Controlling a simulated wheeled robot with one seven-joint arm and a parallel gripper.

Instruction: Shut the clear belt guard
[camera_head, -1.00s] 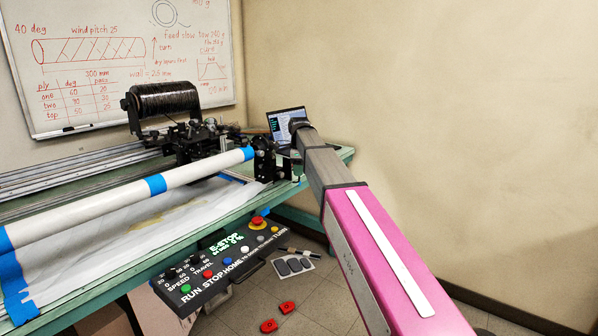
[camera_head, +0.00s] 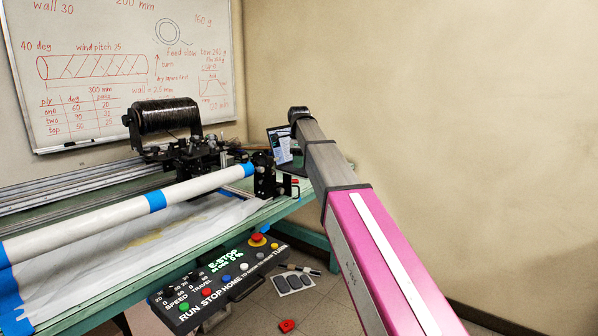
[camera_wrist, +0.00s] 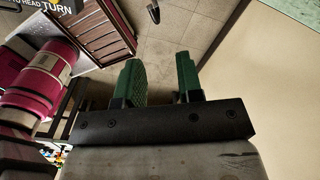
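I cannot make out the clear belt guard in either view. The black headstock drive (camera_head: 268,178) stands at the right end of the white tube (camera_head: 120,214), on the green bench, and a guard there is too small or transparent to tell. My gripper (camera_wrist: 161,82) shows in the wrist view with two green fingers apart and nothing between them, over bare floor. In the head view my arm reaches up right of the drive, and its fingers are hidden.
A control panel (camera_head: 222,271) with colored buttons juts from the bench's front. A laptop (camera_head: 281,147) stands behind the drive, partly hidden by my arm. A black spool (camera_head: 166,116) sits on the carriage. Grey pads (camera_head: 293,282) and a red piece (camera_head: 287,326) lie on the floor.

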